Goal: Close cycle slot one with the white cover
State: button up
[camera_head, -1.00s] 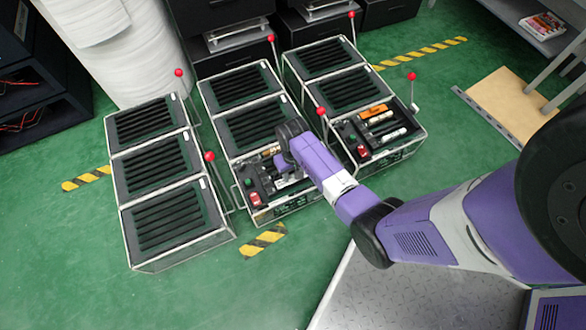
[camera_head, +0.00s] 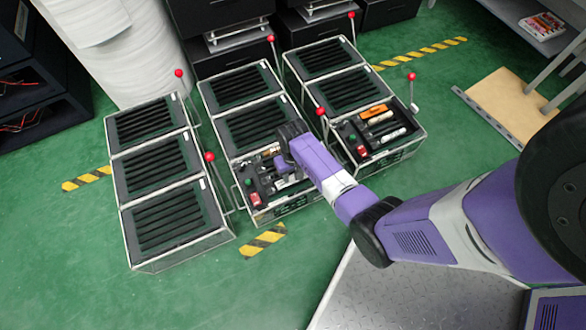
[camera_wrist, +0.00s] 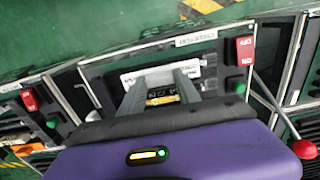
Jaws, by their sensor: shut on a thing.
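In the wrist view the two fingers of my gripper (camera_wrist: 160,85) reach into the open bay of a fixture. They are closed around a white strip-like piece (camera_wrist: 158,73), which appears to be the white cover. It sits low in the bay, beside a label strip (camera_wrist: 195,38). I cannot tell whether it touches the slot. A yellow-orange piece (camera_wrist: 162,97) with lettering shows between the fingers. In the head view my gripper (camera_head: 284,166) is over the open front bay of the middle fixture (camera_head: 237,130); its fingertips are mostly hidden.
A red switch (camera_wrist: 244,50) and green button (camera_wrist: 240,88) flank the bay. A red-ball lever (camera_wrist: 304,149) stands close by. The right fixture (camera_head: 340,90) has an open bay with orange and white pieces; the left fixture (camera_head: 160,175) is covered. Green floor (camera_head: 160,300) is clear in front.

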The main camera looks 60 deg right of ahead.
aim_at(293, 176)
jog(key=shift+f+b, duration=0.55)
jog(key=shift+f, duration=0.35)
jog(key=o, duration=1.4)
jog(key=shift+r, duration=0.1)
notch_tip(293, 176, up, 8)
jog(key=p, duration=0.4)
jog(key=shift+f, duration=0.2)
